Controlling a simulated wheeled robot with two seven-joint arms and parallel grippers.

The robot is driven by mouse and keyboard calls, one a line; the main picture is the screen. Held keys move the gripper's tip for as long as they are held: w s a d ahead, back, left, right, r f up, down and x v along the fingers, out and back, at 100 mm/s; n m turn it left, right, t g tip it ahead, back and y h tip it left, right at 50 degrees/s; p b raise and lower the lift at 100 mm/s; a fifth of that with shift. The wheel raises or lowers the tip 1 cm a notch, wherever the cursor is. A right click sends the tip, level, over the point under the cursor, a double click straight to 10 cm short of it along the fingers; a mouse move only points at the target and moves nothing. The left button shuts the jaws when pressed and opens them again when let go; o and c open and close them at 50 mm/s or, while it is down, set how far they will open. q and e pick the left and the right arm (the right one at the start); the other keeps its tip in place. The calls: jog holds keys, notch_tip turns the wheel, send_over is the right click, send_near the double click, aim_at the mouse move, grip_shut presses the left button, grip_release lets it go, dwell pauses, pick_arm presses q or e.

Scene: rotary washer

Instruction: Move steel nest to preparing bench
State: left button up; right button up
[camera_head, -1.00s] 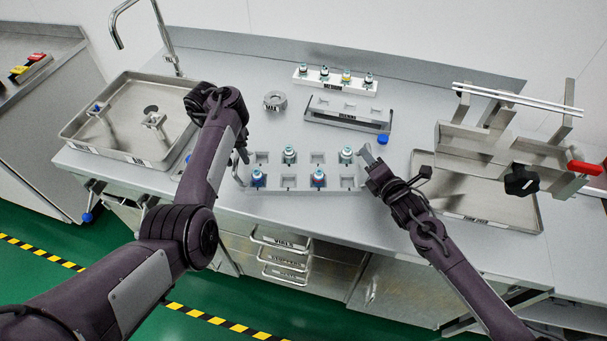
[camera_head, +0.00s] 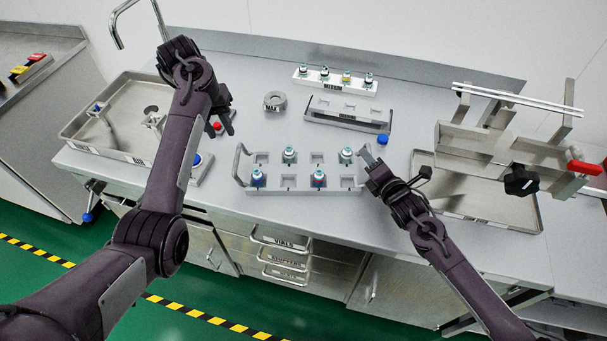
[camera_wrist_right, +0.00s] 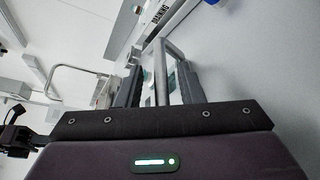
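The steel nest (camera_head: 303,184), a grey rack with a handle at each end, stands upright on the steel bench (camera_head: 270,126). Several teal- and blue-topped vials sit in its pockets, and some pockets are empty. My right gripper (camera_head: 371,165) is at its right handle. In the right wrist view the open fingers (camera_wrist_right: 160,88) stand either side of the handle (camera_wrist_right: 161,72), with a gap visible. My left gripper (camera_head: 226,122) is apart from the nest, up and left of its left handle (camera_head: 238,163). Its finger opening is unclear.
A grey rack (camera_head: 347,114) and a white rack of vials (camera_head: 335,80) stand behind the nest. A round grey part (camera_head: 274,101) and a blue cap (camera_head: 382,139) lie nearby. A sink tray (camera_head: 85,132) is left; a tray (camera_head: 470,213) beneath a metal stand (camera_head: 480,145) is right.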

jog(key=v, duration=1.2)
